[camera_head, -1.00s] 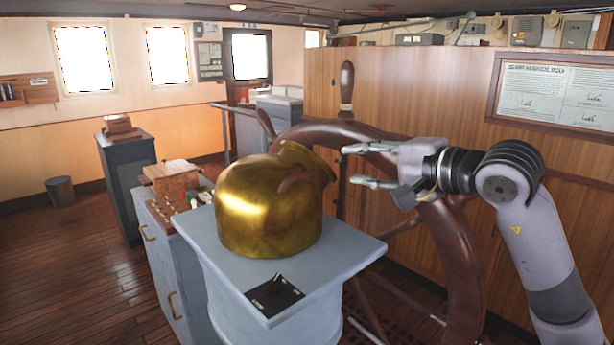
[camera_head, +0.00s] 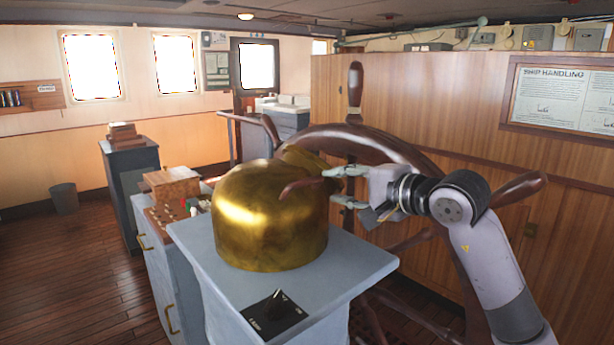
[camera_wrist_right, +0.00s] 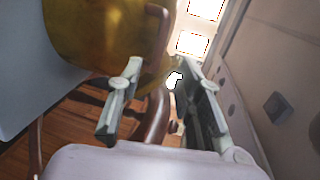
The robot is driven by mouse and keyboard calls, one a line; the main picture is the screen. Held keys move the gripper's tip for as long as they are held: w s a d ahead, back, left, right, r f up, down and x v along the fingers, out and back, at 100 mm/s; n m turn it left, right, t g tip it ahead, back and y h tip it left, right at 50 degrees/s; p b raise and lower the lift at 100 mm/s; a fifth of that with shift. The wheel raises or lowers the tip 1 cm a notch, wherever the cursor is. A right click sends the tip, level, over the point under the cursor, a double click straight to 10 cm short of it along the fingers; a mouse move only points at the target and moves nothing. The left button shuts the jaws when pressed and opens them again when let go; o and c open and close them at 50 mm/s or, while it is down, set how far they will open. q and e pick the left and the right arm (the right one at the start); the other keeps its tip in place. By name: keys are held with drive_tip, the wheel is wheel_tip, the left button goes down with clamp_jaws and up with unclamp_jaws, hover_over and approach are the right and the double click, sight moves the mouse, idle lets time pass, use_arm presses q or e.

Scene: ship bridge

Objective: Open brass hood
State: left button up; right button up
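The brass hood (camera_head: 268,222) is a rounded, shiny golden cover with a short neck at its back right. It sits on a blue-grey pedestal (camera_head: 227,268), its underside down on the top. A curved brown handle (camera_head: 300,186) shows at the hood's right side. My right gripper (camera_head: 333,187) is open at that side, with its fingertips close to the handle's end; I cannot tell whether they touch. In the right wrist view the hood (camera_wrist_right: 95,30) and handle (camera_wrist_right: 157,40) lie just beyond the parted fingers (camera_wrist_right: 158,80). My left gripper is out of view.
A big brown ship's wheel (camera_head: 385,150) stands right behind the pedestal and my right arm. A black plate (camera_head: 275,312) lies at the pedestal's front edge. A grey cabinet (camera_head: 160,255) with a wooden box (camera_head: 173,187) adjoins on the left. Floor is free farther left.

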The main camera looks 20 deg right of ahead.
sight(310, 183)
drive_tip(key=p+x, duration=0.2)
drive_tip(key=x, duration=0.7)
drive_tip(key=shift+w+p, duration=0.3)
drive_tip(key=shift+w, duration=0.05)
drive_tip(key=shift+w+a+f, duration=0.2)
drive_tip(key=shift+w, duration=0.25)
drive_tip(key=shift+c, duration=0.6)
clamp_jaws()
